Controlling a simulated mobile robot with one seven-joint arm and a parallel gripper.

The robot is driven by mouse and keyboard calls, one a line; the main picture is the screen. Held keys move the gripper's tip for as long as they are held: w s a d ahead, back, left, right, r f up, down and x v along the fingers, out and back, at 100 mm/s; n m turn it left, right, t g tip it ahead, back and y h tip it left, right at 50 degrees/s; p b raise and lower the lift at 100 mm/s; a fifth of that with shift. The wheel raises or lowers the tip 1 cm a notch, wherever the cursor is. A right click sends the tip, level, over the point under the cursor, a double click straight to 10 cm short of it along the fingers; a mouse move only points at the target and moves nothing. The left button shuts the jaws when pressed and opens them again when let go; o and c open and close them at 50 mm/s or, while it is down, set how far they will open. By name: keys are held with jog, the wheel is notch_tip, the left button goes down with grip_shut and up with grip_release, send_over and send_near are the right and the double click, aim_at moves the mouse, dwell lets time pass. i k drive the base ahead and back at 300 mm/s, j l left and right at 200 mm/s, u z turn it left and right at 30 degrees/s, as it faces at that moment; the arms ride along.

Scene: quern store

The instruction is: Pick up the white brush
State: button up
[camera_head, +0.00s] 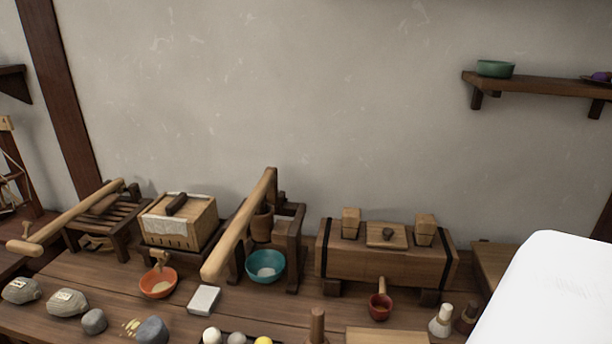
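A small white, bell-shaped thing with a tan top (441,321) stands upright near the table's front right. It may be the white brush, but it is too small to be sure. A similar dark brown thing (467,318) stands close to its right. My gripper is not in view; a large white smooth part, probably of my own arm, fills the lower right corner and hides the table there.
The wooden table (90,270) is crowded. A long wooden box press (385,266), a red ladle (380,306), a teal bowl (265,268), an orange bowl (158,284), a white block (204,299) and grey stones (152,331) stand on it. A wall shelf (540,84) is upper right.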

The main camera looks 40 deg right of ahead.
aim_at(440, 326)
jog(key=z, duration=2)
jog(key=k+j+z, duration=0.1)
jog(key=k+z, duration=0.2)
jog(key=i, duration=0.1)
